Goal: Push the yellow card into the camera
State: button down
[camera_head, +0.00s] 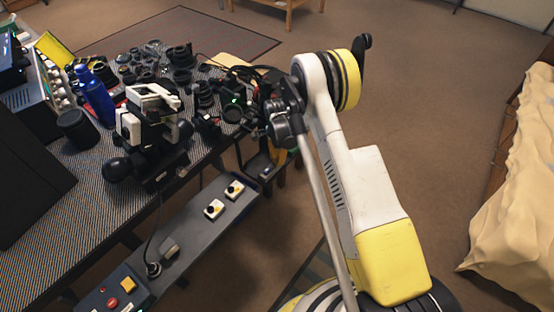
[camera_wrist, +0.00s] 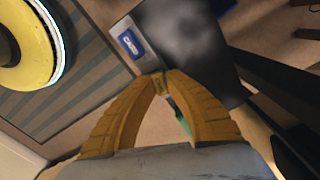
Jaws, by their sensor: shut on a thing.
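In the wrist view, my gripper (camera_wrist: 162,80) has its two yellow fingers brought together at the tips. A small yellow piece, which seems to be the edge of the yellow card (camera_wrist: 158,86), shows between them; most of it is hidden. Just beyond the tips is a dark, blurred block (camera_wrist: 193,38) with a pale side panel bearing a blue label (camera_wrist: 132,44). It may be the camera, but I cannot tell. The tips are close to its lower edge; contact is unclear. In the head view, my arm hides the fingers, and I cannot pick out the card there.
A patterned table (camera_head: 40,255) holds a black-and-white device (camera_head: 150,115), blue bottles (camera_head: 97,98) and several dark lens parts (camera_head: 180,55). A grey control rail (camera_head: 195,235) runs along its front. A cloth-covered bed (camera_head: 515,185) is at right.

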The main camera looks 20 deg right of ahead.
jog(key=shift+r+p, duration=0.3)
jog(key=shift+r, duration=0.55)
dwell(0.3)
jog(key=shift+r+p, duration=0.85)
jog(key=shift+r, duration=1.3)
